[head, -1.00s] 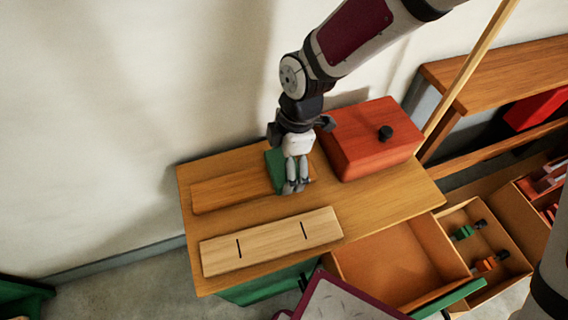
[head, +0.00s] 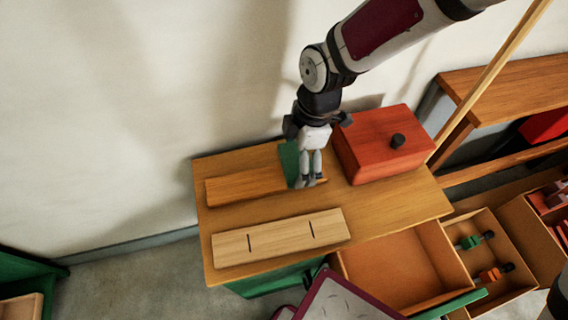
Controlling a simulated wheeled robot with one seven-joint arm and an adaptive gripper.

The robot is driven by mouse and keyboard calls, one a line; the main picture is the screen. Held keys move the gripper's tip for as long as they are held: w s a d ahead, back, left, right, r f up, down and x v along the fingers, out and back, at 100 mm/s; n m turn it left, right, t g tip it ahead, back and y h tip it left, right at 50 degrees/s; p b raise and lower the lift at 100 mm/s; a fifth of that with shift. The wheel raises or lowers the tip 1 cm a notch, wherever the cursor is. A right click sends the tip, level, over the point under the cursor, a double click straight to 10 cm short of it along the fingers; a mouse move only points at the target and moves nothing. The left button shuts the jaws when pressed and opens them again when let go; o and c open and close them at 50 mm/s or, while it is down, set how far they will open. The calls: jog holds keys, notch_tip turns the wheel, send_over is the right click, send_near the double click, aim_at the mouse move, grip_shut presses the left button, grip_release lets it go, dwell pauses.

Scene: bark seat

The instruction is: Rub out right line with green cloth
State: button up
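The green cloth (head: 289,161) lies over a long wooden block (head: 240,187) at the back of the table, partly hidden by my gripper. My gripper (head: 308,183) points down at the cloth's right side, its fingers close together; whether they pinch the cloth is unclear. A pale board (head: 280,237) lies nearer the front with two short dark lines. The right line (head: 312,229) and the left line (head: 249,242) both show clearly.
A red box (head: 378,150) with a black knob stands right of my gripper. An open, empty drawer (head: 400,262) juts out at the front right. Another drawer (head: 484,257) holds small green and orange items. The table top (head: 390,208) is clear right of the board.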

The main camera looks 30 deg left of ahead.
jog(key=shift+f+b, duration=1.55)
jog(key=shift+f, duration=0.7)
jog(key=shift+f+b, duration=0.45)
jog(key=shift+f, duration=0.1)
jog(key=shift+w, duration=0.1)
jog(key=shift+w+a+r, duration=0.1)
jog(key=shift+w+a, duration=0.85)
jog(key=shift+a, duration=0.15)
jog(key=shift+s+d+p, duration=0.3)
jog(key=shift+s+d, duration=0.75)
jog(key=shift+d, duration=0.05)
jog(key=shift+w+a, duration=1)
jog(key=shift+a, duration=0.1)
jog(key=shift+s+d+f, duration=0.25)
jog(key=shift+s+d, duration=0.8)
jog(key=shift+d, duration=0.15)
